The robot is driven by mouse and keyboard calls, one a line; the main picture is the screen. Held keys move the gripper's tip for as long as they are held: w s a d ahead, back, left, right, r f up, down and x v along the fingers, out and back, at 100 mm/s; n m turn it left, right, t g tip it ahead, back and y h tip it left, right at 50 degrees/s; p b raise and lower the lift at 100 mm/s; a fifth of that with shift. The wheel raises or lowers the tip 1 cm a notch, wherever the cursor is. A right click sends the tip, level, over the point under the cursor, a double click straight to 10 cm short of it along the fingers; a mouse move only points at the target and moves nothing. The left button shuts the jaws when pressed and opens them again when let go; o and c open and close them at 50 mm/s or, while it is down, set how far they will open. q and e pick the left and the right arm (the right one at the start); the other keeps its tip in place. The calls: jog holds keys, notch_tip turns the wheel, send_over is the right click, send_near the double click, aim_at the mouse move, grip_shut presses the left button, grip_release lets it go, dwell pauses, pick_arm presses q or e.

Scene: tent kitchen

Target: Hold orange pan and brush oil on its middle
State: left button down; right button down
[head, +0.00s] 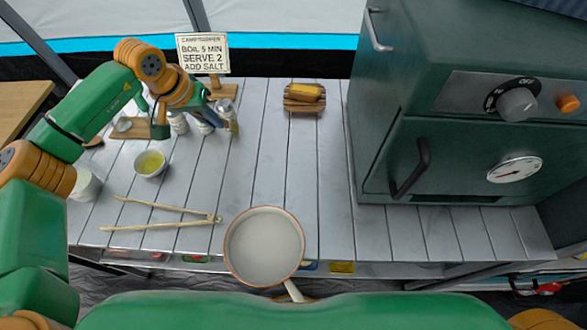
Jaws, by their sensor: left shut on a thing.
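The orange-rimmed pan (264,246) with a pale interior sits at the table's front edge. Its handle (293,291) points down to the right and runs behind my own body. My left gripper (204,108) is at the back left, among the small jars and apart from the pan. It is shut on what looks like the brush, which the gripper and wrist mostly hide. A small white bowl of yellow oil (150,162) stands in front of the gripper. My right gripper is not in view.
Wooden tongs (165,224) lie left of the pan. A wooden board (128,129), jars (228,120) and a sign (202,53) are at the back left. A yellow block sits on a small rack (304,106). A dark green oven (440,150) fills the right. The table's middle is clear.

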pick_arm(q)
jog(key=shift+s+d, duration=1.4)
jog(key=shift+s, duration=0.8)
jog(key=w+a, duration=0.1)
jog(key=w, duration=0.3)
jog(key=w+a, duration=0.1)
jog(key=w, duration=0.1)
jog(key=shift+w+a+r, duration=0.1)
jog(key=shift+w+a, duration=0.2)
jog(key=shift+a, duration=0.05)
jog(key=shift+s+d, duration=1.95)
jog(key=shift+s, duration=1)
jog(key=w+a, duration=0.3)
jog(key=w, duration=0.4)
jog(key=shift+w+a, duration=0.35)
jog(key=shift+w, duration=0.05)
